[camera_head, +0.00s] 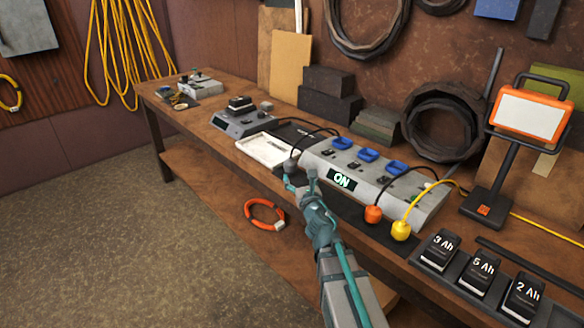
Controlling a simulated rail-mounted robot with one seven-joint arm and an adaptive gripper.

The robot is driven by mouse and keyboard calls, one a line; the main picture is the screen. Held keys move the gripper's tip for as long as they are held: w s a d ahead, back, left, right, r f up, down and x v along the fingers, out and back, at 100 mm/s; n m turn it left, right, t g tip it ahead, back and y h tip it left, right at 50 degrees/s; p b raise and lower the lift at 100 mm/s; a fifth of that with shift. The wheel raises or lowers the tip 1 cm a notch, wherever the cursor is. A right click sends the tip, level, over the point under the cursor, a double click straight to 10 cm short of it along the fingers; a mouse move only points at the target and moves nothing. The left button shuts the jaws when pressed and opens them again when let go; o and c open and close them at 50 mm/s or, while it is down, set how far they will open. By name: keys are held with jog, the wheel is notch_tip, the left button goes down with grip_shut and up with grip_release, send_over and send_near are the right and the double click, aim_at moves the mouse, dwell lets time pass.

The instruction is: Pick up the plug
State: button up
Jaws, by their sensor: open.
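Plugs on black, dark and yellow cords hang at the front of a grey power strip (420,213) with blue socket covers and a lit "ON" display. A dark grey plug (291,166) is at its left end, an orange plug (373,213) and a yellow plug (400,230) at its right. Which one the task means is not clear. My teal gripper (301,180) is open, its fingertips just below and right of the dark grey plug. Whether they touch it I cannot tell. My forearm covers part of the bench front.
A white tray (262,151) and a grey charger (240,122) stand left of the strip. Batteries marked 3 Ah (440,250), 5 Ah (478,275) and 2 Ah (522,298) sit at right, below an orange work lamp (530,112).

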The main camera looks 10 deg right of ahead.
aim_at(292, 165)
jog(key=w, duration=0.7)
jog(key=w+a, duration=0.1)
jog(key=w, duration=0.2)
jog(key=shift+w+f, duration=0.2)
jog(key=shift+w, duration=0.2)
jog(key=c, duration=1.3)
